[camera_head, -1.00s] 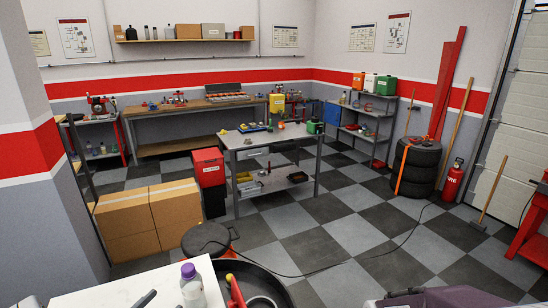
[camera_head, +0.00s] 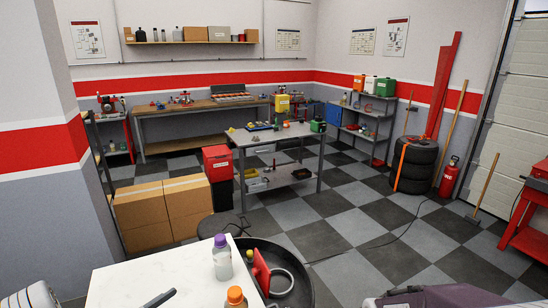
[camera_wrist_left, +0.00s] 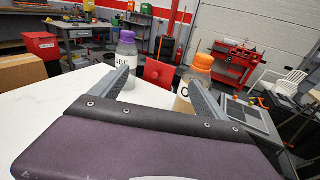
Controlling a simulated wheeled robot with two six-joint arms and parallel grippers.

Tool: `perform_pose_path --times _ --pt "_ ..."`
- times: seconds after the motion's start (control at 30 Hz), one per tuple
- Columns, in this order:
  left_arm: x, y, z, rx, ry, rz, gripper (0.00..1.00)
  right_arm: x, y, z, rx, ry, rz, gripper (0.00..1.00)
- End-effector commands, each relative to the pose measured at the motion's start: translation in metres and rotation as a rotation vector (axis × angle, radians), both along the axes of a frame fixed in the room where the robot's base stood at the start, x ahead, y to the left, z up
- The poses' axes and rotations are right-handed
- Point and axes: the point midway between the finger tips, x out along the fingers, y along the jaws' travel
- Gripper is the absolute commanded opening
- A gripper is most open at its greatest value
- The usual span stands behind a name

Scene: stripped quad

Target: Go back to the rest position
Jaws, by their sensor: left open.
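My left gripper (camera_wrist_left: 158,78) is open, its two grey fingers spread in front of a dark purple palm in the left wrist view. Nothing is between the fingers. A bottle with a purple cap (camera_wrist_left: 127,58) stands beyond the left finger, and one with an orange cap (camera_wrist_left: 190,88) beyond the right finger. In the head view, a dark fingertip shows over the white table (camera_head: 125,283); the purple-capped bottle (camera_head: 222,262) and orange-capped bottle (camera_head: 236,297) stand near its right side. A purple part of my right arm shows at the bottom right; its fingers cannot be made out.
A round black tray (camera_head: 312,285) holding a red item (camera_head: 261,272) is right of the white table. Cardboard boxes (camera_head: 165,210) and a red bin (camera_head: 217,163) stand beyond. A grey workbench (camera_head: 280,135) is farther back. The checkered floor to the right is mostly clear.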

Motion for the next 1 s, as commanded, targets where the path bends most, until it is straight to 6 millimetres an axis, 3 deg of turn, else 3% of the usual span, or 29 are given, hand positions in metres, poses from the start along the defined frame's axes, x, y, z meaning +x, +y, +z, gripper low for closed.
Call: perform_pose_path --times 0.17,0.27,0.43,0.53,0.63,0.8,0.9,1.0 --pt "-0.022 -0.056 0.003 0.130 0.044 -0.250 0.85 0.000 0.000 0.000 0.000 0.000 0.000 0.61" --pt "-0.047 -0.090 0.001 0.247 0.067 -0.436 0.85 0.000 0.000 0.000 0.000 0.000 0.000 0.61" --pt "-0.118 -0.132 -0.010 0.609 0.070 -0.878 0.85 0.000 0.000 0.000 0.000 0.000 0.000 0.61" --pt "-0.157 -0.126 -0.019 0.922 0.010 -1.158 0.85 0.000 0.000 0.000 0.000 0.000 0.000 0.61" --pt "-0.171 -0.106 -0.021 1.250 -0.113 -1.382 0.85 0.000 0.000 0.000 0.000 0.000 0.000 0.61" --pt "-0.150 -0.081 -0.002 1.752 -0.426 -1.605 0.85 0.000 0.000 0.000 0.000 0.000 0.000 0.61" --pt "-0.127 -0.084 0.021 2.016 -0.667 -1.657 0.85 0.000 0.000 0.000 0.000 0.000 0.000 0.61" --pt "-0.135 -0.084 -0.029 1.972 -0.643 -1.686 0.85 0.001 0.000 -0.045 0.000 0.000 0.000 0.61"
